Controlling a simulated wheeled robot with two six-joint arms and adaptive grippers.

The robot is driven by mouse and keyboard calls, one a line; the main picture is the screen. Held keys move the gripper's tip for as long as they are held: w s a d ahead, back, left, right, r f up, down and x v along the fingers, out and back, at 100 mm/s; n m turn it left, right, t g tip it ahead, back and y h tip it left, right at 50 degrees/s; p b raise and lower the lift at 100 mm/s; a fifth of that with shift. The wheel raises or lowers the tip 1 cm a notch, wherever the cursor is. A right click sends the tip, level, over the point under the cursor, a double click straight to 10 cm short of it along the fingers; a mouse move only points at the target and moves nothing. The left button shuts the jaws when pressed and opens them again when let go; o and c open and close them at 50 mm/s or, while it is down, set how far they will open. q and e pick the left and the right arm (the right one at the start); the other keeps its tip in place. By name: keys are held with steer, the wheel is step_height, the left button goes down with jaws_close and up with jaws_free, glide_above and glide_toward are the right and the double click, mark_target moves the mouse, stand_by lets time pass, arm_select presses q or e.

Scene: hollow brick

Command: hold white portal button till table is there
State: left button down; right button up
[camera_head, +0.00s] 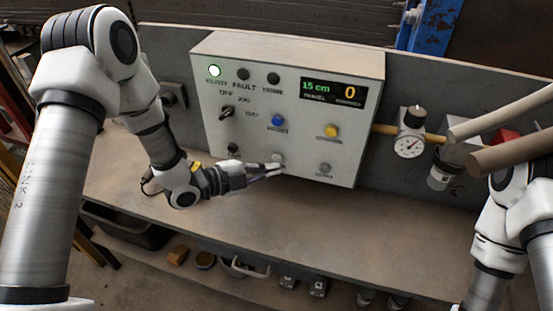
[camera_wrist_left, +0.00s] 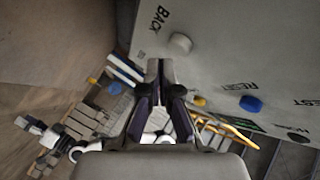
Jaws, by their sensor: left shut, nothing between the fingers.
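The grey control box (camera_head: 215,140) stands at the back of the bench. A white button (camera_head: 278,157) sits low on its face, below the blue button (camera_head: 278,120). In the left wrist view a white button (camera_wrist_left: 180,43) has the label BACK beside it. My left gripper (camera_head: 280,169) is shut and empty, with its tips by the lower face of the box, close to the white button. In the left wrist view the gripper (camera_wrist_left: 160,70) shows no clear contact with that button. My right gripper is not in view.
The display (camera_head: 333,92) reads 15 cm and 0. A lamp (camera_head: 214,71) at the top left is lit. A yellow button (camera_head: 331,130) and another pale button (camera_head: 325,168) are to the right. A gauge (camera_head: 409,146) stands beside the box. The bench front (camera_head: 280,225) is clear.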

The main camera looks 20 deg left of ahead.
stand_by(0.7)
arm_select(q)
steer(key=shift+w, duration=0.4)
steer(key=shift+w+b, duration=0.3)
steer(key=shift+w, duration=0.15)
stand_by(0.5)
steer(key=shift+s, duration=0.1)
stand_by(3.6)
steer(key=shift+s, duration=0.75)
steer(key=s, duration=0.5)
steer(key=shift+b, duration=0.3)
